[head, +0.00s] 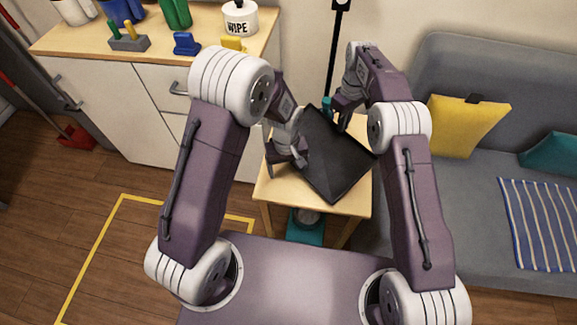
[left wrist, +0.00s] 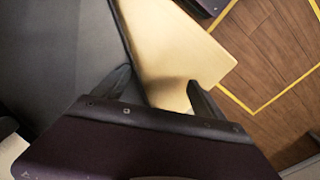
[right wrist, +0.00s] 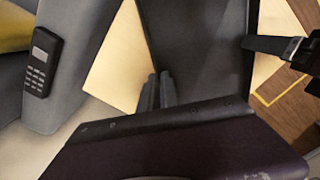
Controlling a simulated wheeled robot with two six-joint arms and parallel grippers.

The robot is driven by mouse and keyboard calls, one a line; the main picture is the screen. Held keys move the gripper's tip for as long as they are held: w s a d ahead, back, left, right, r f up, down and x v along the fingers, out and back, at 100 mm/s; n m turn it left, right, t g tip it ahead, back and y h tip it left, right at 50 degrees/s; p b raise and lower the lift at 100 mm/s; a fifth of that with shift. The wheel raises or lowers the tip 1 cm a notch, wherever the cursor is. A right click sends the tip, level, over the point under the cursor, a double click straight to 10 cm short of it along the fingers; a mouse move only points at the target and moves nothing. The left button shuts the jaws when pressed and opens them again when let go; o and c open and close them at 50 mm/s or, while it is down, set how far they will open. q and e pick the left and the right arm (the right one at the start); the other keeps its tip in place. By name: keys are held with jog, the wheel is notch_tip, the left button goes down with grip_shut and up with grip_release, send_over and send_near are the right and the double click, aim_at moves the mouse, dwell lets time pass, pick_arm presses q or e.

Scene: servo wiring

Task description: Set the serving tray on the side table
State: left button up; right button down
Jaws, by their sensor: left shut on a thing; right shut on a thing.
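The serving tray (head: 333,165) is a black, flat rectangle over the wooden side table (head: 350,206), turned cornerwise to it. I cannot tell whether it touches the tabletop. My left gripper (head: 296,160) is at the tray's left edge and shut on it, though its fingers look apart in the left wrist view (left wrist: 158,85). My right gripper (head: 342,115) is shut on the tray's far right edge; its fingers look close together in the right wrist view (right wrist: 158,85). The tray fills the middle of that view (right wrist: 200,45), with pale tabletop (right wrist: 118,65) to its left.
A grey sofa (head: 440,185) with a yellow cushion (head: 460,125) stands right of the table. A dark pole (head: 332,60) rises behind it. A teal object (head: 303,230) sits below the table.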

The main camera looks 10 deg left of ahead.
pick_arm(q)
jog(key=shift+s+a+f+g, duration=0.15)
jog(key=shift+s, duration=0.25)
jog(key=shift+s+a+f+g, duration=0.1)
jog(key=shift+s+f+g, duration=0.05)
jog(key=shift+s, duration=0.2)
pick_arm(e)
jog(key=shift+w+d+r, duration=0.3)
jog(key=shift+w+d, duration=0.05)
jog(key=shift+w, duration=0.15)
pick_arm(q)
notch_tip(320, 180, up, 12)
jog(key=p, duration=0.4)
jog(key=shift+w+d+r, duration=0.15)
jog(key=shift+w+r, duration=0.1)
jog(key=shift+w, duration=0.15)
pick_arm(e)
jog(key=shift+r, duration=2.1)
pick_arm(q)
jog(key=shift+r+p, duration=0.15)
jog(key=shift+p, duration=0.2)
pick_arm(e)
jog(key=shift+r, duration=0.1)
